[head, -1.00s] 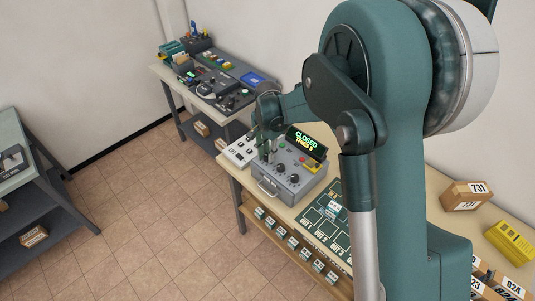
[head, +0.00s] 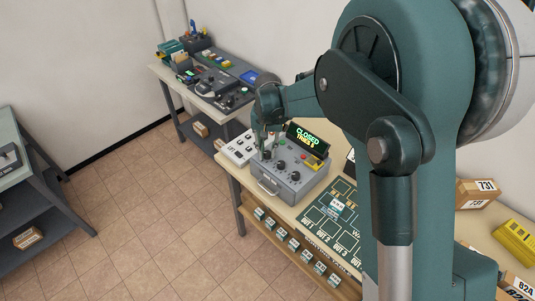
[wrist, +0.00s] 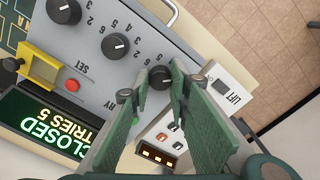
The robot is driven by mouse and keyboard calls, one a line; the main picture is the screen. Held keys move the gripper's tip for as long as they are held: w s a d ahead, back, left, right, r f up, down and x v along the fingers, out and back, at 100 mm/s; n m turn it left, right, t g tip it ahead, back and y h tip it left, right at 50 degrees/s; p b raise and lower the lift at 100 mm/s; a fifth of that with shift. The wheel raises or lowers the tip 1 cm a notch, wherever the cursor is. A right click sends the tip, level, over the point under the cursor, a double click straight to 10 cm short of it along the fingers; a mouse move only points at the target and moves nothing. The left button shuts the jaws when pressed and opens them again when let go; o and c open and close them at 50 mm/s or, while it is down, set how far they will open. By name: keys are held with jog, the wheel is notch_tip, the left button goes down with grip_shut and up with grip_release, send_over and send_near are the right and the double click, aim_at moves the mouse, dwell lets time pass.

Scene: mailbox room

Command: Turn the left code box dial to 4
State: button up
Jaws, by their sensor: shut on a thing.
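The grey code box (head: 283,185) stands on the bench with three black dials on its top panel. Its green display (head: 307,138) reads CLOSED and TRIES 5; it also shows upside down in the wrist view (wrist: 45,130). The left dial (wrist: 160,77) sits between my fingertips in the wrist view. My gripper (wrist: 161,80) is shut on it, one finger on each side. Its pointer and nearest numbers are too hidden to read. The middle dial (wrist: 115,46) and right dial (wrist: 63,10) are free. In the head view my gripper (head: 262,149) reaches down from above.
A red button (wrist: 72,85) and a yellow latch (wrist: 38,67) sit on the box near the display. A white panel marked LIFT (head: 240,149) lies left of the box. A green board (head: 332,212) lies to its right. A handle (head: 268,187) sticks out in front.

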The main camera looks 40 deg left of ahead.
aim_at(267, 153)
jog(key=n+b, duration=0.2)
jog(key=n, duration=0.2)
jog(key=shift+n, duration=0.4)
jog(key=shift+n+b, duration=0.55)
jog(key=shift+n, duration=1.35)
jog(key=o, duration=0.9)
jog(key=shift+r, duration=0.15)
notch_tip(267, 153, up, 12)
